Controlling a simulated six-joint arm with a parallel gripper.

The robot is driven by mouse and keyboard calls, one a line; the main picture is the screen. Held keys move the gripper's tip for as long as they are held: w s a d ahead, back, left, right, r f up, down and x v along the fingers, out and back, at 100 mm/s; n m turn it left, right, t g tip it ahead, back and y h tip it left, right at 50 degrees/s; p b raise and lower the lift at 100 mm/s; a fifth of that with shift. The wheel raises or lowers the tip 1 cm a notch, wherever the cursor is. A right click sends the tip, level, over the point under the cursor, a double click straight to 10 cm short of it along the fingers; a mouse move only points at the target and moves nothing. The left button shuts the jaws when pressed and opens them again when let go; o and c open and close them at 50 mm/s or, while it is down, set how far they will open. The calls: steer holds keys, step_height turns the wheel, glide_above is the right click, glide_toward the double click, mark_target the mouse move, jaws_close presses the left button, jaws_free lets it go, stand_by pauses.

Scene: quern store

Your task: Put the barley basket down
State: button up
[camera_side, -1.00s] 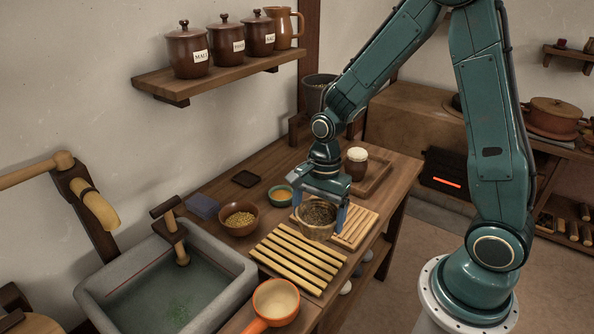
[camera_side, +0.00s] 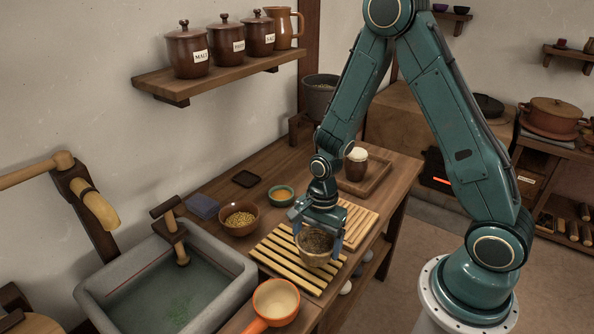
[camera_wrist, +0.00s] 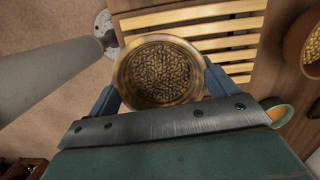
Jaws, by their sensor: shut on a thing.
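The barley basket (camera_side: 316,247) is a small round woven basket with brown grain in it. My gripper (camera_side: 318,226) is shut on it, with blue fingers on either side of its rim. In the side view the basket is over the right part of the larger slatted rack (camera_side: 279,257); I cannot tell whether it touches the slats. In the wrist view the basket (camera_wrist: 158,72) sits between the two fingers, upright, with pale slats behind it.
A smaller slatted board (camera_side: 358,222) lies behind the basket. A bowl of yellow grain (camera_side: 239,219), a small teal bowl (camera_side: 281,195) and an orange-handled pan (camera_side: 276,300) stand around the rack. A stone sink (camera_side: 165,280) is at left. The rack's left part is bare.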

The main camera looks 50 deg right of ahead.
mark_target(317, 246)
steer(key=shift+f, duration=1.75)
steer(key=shift+f, duration=0.15)
steer(key=o, duration=1)
steer(key=shift+d+r, duration=0.25)
steer(key=shift+r, duration=1.8)
steer(key=shift+d+r, duration=0.25)
steer(key=shift+r, duration=1.75)
steer(key=shift+d+r, duration=0.25)
steer(key=shift+r, duration=1.8)
steer(key=shift+r, duration=0.15)
